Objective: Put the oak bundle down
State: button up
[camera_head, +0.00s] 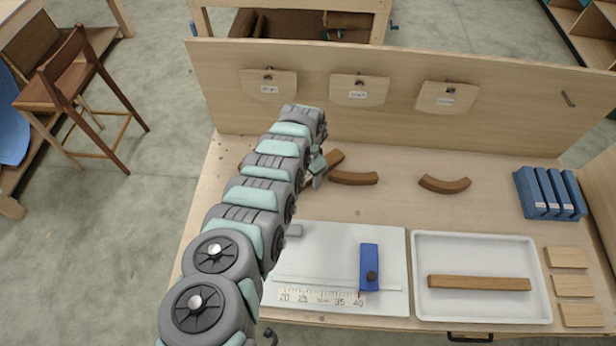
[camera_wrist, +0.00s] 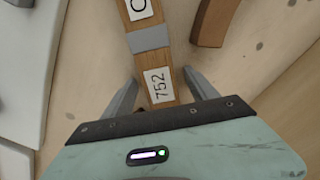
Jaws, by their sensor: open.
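The oak bundle (camera_wrist: 150,40) shows in the wrist view as a light brown wooden length with a grey band around it and white labels, one reading "752". My gripper (camera_wrist: 160,95) is open, with one finger on each side of the bundle's near end and gaps visible beside it. The bundle appears to lie on the wooden bench top. In the head view my gripper (camera_head: 316,176) is at the back of the bench, left of the curved brown pieces, and my arm hides much of that spot.
Curved brown pieces (camera_head: 354,178) and (camera_head: 445,184) lie right of my gripper. A white tray (camera_head: 480,243) holds a straight wooden bar (camera_head: 478,283). A white board (camera_head: 330,243) carries a blue block (camera_head: 369,262). Blue blocks (camera_head: 549,193) stand at right. The back panel (camera_head: 400,65) rises behind.

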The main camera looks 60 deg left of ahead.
jog(key=shift+c, duration=0.2)
grip_shut()
dwell(0.4)
